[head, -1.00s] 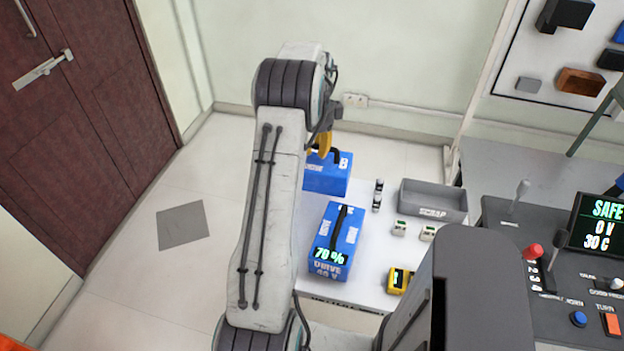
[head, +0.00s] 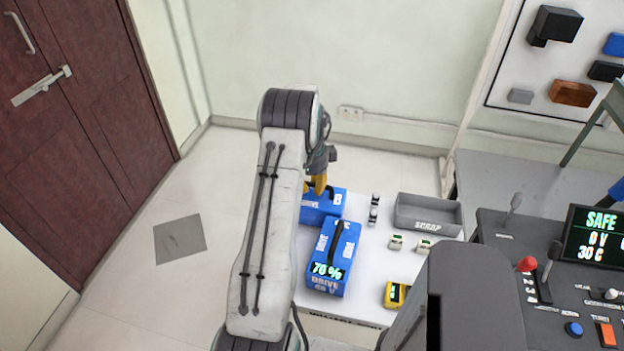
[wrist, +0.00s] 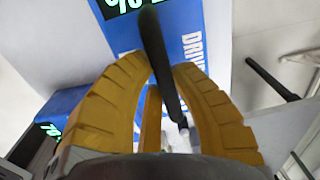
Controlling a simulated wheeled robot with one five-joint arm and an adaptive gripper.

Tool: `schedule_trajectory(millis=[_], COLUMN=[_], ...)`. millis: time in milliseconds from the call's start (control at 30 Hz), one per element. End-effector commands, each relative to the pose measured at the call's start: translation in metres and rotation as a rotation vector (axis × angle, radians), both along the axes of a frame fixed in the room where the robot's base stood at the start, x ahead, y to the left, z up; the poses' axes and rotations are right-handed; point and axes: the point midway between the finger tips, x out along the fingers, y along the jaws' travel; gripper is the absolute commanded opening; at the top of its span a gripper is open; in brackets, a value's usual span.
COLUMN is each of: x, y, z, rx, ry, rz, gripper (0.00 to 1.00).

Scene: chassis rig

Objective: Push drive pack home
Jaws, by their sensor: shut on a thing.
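A blue drive pack (head: 322,206) marked B sits at the back of the white bench in the head view, partly hidden by my arm. My gripper (head: 318,186) comes down on it from above. In the wrist view, the yellow fingers of my gripper (wrist: 160,85) are shut around a black handle (wrist: 158,62) over a blue pack (wrist: 195,45). A second blue drive pack (head: 333,257), with a black handle and a 70 % display, stands in front of it. The two packs look close together; I cannot tell if they touch. The underside of the held pack is hidden.
A grey scrap tray (head: 428,228), a small cylinder (head: 374,209), two small pale blocks (head: 396,242) and a yellow meter (head: 397,294) are on the bench to the right. A console (head: 545,285) reading SAFE, 0 V stands at far right. The floor at left is open.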

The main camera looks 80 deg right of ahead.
Motion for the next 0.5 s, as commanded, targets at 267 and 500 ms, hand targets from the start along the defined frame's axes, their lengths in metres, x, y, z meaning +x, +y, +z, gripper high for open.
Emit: schedule_trajectory(millis=[267,500], x=[0.0002,0.0000], y=[-0.0019,0.0000], z=[0.0007,-0.0037], rx=[-0.007,0.000], ry=[-0.001,0.000], rz=[0.000,0.000], gripper=[0.00,0.25])
